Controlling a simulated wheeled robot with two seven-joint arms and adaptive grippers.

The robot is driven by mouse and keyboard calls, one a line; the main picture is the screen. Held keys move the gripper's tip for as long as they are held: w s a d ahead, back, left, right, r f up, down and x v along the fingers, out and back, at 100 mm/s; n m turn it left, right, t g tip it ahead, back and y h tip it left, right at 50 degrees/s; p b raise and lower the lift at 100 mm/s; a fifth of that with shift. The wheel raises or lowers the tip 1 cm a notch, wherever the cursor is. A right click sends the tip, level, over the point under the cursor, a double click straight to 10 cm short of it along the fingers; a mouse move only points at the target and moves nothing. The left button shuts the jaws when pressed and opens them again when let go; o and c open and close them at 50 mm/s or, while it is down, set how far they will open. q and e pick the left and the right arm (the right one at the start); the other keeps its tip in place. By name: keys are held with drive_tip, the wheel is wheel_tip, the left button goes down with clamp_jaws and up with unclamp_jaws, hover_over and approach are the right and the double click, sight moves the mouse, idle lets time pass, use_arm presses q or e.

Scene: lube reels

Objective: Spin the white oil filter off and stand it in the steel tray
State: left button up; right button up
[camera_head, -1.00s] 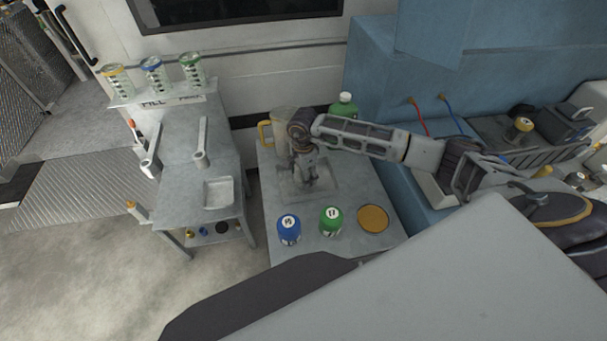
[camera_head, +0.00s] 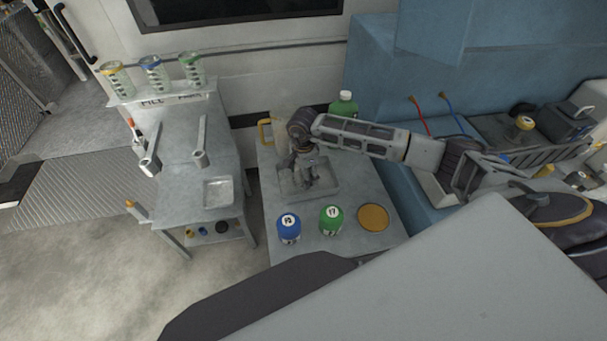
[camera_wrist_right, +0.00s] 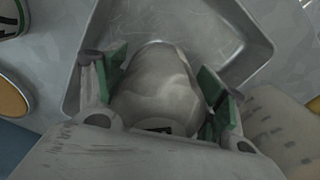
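The white oil filter (camera_wrist_right: 155,88) shows in the right wrist view as a pale rounded cylinder between my right gripper's green pads. My right gripper (camera_wrist_right: 165,95) is open, its fingers spread on either side of the filter. Whether a pad still touches the filter is hard to tell. The steel tray (camera_wrist_right: 245,22) lies beneath and around the filter. In the head view my right gripper (camera_head: 301,172) is over the steel tray (camera_head: 334,190) on the grey bench, and it mostly hides the filter. The filter's base is hidden. My left gripper is not in view.
A blue canister (camera_head: 289,229), a green canister (camera_head: 331,220) and an amber round dish (camera_head: 373,217) stand in front of the tray. A yellow-handled jug (camera_head: 267,131) and a green bottle (camera_head: 344,105) stand behind it. A side table (camera_head: 190,150) is at left.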

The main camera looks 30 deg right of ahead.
drive_tip(key=shift+o, duration=1.2)
drive_tip(key=shift+r, duration=6)
drive_tip(key=shift+s, duration=0.15)
